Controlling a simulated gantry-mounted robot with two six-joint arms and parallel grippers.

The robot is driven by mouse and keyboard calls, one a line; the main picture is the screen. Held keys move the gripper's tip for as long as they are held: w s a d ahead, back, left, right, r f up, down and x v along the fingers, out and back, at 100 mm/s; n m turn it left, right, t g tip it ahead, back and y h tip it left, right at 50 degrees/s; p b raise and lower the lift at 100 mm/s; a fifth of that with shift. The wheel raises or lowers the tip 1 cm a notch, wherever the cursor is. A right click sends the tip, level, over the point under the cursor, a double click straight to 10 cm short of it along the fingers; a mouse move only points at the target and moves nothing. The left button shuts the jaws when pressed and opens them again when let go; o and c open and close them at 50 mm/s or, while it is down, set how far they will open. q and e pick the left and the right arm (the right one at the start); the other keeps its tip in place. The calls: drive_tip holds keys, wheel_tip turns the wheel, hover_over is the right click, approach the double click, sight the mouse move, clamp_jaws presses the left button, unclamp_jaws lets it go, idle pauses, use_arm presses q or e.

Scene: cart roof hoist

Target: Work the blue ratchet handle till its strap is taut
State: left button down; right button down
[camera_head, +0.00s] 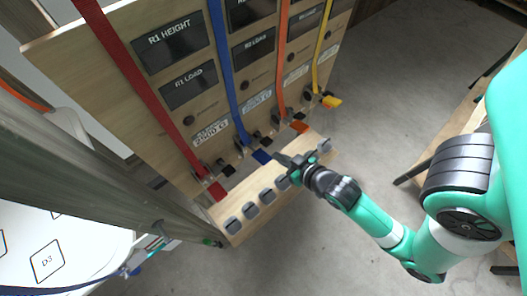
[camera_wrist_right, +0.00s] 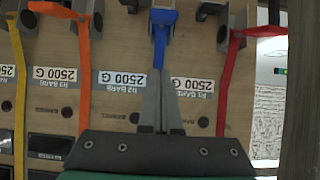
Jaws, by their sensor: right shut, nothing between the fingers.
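The blue ratchet handle (camera_head: 261,157) is a flat tab at the foot of the wooden panel, at the lower end of the blue strap (camera_head: 222,70). In the right wrist view the blue handle (camera_wrist_right: 163,16) is at the top centre, and the strap runs down from it behind my fingers. My right gripper (camera_head: 278,156) is shut and empty, its tips just right of the blue handle in the head view. In the wrist view the shut fingertips (camera_wrist_right: 160,72) overlap the strap; I cannot tell whether they touch it. My left gripper is not in view.
Red (camera_head: 217,190), orange (camera_head: 299,127) and yellow (camera_head: 331,101) handles flank the blue one, each with its own strap. A wooden ledge with several grey blocks (camera_head: 267,196) lies below them. Dark displays (camera_head: 188,84) are on the panel.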

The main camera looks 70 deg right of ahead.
drive_tip(key=shift+w+f, duration=0.1)
hover_over(264, 158)
drive_tip(key=f, duration=0.4)
drive_tip(key=shift+w+d+f+b, duration=0.2)
drive_tip(key=shift+w+f+b, duration=0.05)
drive_tip(key=shift+f+b, duration=0.1)
drive_tip(key=shift+s+a+f, duration=0.1)
drive_tip(key=shift+s+f, duration=0.05)
drive_tip(key=shift+f, duration=0.95)
drive_tip(key=shift+s+a+f, duration=0.1)
drive_tip(key=shift+f, duration=1)
